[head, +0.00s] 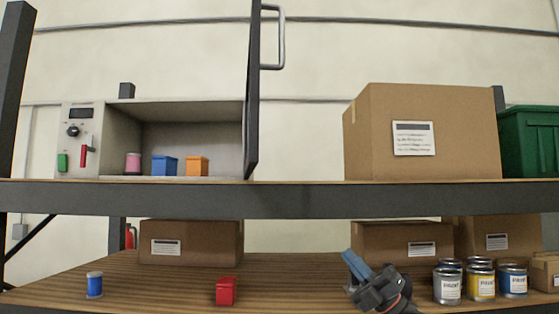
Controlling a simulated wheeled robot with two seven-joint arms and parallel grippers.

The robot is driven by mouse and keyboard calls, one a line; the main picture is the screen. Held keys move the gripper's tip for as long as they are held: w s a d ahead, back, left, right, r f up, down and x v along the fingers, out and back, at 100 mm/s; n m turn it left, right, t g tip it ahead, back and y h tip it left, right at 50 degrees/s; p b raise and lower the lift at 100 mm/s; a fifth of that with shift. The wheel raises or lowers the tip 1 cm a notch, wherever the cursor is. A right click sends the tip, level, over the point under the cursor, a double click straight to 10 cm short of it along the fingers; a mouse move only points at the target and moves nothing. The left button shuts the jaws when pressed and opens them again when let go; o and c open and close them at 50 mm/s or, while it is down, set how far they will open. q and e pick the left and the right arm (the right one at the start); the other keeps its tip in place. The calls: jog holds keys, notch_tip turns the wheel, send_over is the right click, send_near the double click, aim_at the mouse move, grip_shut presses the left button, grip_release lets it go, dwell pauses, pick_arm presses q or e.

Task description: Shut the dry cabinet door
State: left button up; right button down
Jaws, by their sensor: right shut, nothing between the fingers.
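The dry cabinet (124,124) stands on the upper shelf at the left, its front open to view. Its dark door (252,95) hangs open on the right side of the opening, seen nearly edge-on, with a grey bar handle (281,40) on its right face. Inside are a pink container (133,162), a blue box (164,166) and an orange box (197,166). My right gripper (353,264) is shut and empty, low at the lower shelf, well below and right of the door and apart from it. My left gripper is not in view.
A large cardboard box (430,130) and a green crate (530,140) stand on the upper shelf (300,199) at the right. Paint cans (447,285), a red block (227,291) and a blue can (95,285) are below. The shelf between door and cardboard box is clear.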

jog(key=s+a+r+n+g, duration=0.2)
jog(key=s+r+n+g, duration=0.7)
jog(key=r+n+g, duration=0.35)
jog(key=n+h+p, duration=0.6)
jog(key=n+h, duration=0.1)
jog(key=h, duration=0.1)
send_near(258, 117)
jog(key=w+a+f, duration=0.2)
jog(key=a+f, duration=0.4)
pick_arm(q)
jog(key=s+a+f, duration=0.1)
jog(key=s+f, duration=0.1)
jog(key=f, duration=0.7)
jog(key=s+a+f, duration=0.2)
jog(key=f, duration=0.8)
pick_arm(e)
jog(key=shift+w+a+g, duration=0.1)
jog(key=shift+a+g, duration=0.35)
jog(key=shift+a, duration=0.05)
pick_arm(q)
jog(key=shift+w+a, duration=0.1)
